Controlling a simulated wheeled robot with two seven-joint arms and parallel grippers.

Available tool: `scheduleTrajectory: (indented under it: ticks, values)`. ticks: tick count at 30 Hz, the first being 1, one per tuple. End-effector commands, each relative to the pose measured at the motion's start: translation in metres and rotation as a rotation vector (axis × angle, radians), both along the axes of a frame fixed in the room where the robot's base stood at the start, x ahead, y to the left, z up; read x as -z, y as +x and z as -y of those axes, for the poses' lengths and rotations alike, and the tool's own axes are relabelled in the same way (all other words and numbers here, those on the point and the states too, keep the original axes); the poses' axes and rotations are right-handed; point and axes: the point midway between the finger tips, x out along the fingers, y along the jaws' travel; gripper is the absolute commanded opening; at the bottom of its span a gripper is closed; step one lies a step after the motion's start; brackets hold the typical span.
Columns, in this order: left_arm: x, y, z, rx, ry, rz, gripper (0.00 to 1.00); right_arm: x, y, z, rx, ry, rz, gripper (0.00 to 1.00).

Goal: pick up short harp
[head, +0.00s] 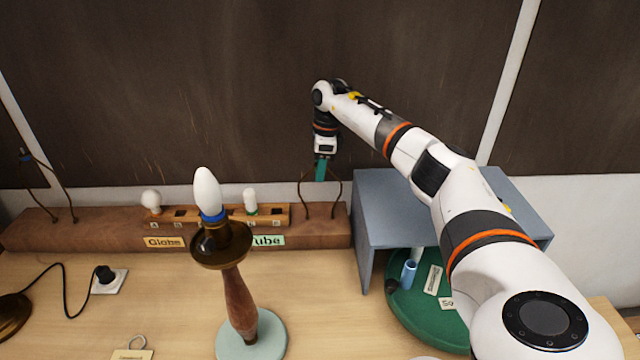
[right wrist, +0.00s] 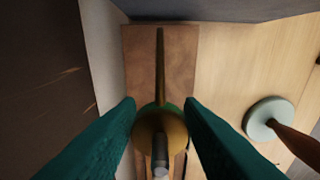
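A thin dark wire harp (head: 339,200) stands upright at the right end of the brown wooden block (head: 100,233). Its top is hidden by my right gripper (head: 321,178), which points down over it. In the right wrist view, the teal fingers of my right gripper (right wrist: 160,104) are apart, with the harp's brass wire (right wrist: 160,65) seen end-on between them. I cannot tell whether a finger touches it. Another harp (head: 45,190) stands at the block's left end and looks taller. My left gripper is not in view.
A lamp with a white bulb (head: 208,190) stands in front of the block. A rack of bulbs (head: 185,214) sits on the block. A grey shelf (head: 375,215) stands close on the right, over a green turntable (head: 420,315). A dark wall rises behind.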

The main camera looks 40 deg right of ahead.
Motion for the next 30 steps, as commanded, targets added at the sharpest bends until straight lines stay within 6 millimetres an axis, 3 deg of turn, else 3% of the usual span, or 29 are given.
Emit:
scheduleTrajectory:
  ticks: [1, 6, 17, 30]
  values:
    - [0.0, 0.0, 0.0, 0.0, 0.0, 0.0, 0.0, 0.0, 0.0, 0.0, 0.0, 0.0, 0.0, 0.25]
    - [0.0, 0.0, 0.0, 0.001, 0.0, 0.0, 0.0, 0.0, 0.0, 0.0, 0.0, 0.0, 0.0, 0.0]
    - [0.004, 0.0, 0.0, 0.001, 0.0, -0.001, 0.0, -0.007, 0.001, 0.0, 0.0, 0.0, 0.003, 0.0]
    - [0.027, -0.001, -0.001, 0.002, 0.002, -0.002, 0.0, -0.087, 0.001, -0.001, -0.001, 0.001, 0.004, 0.0]
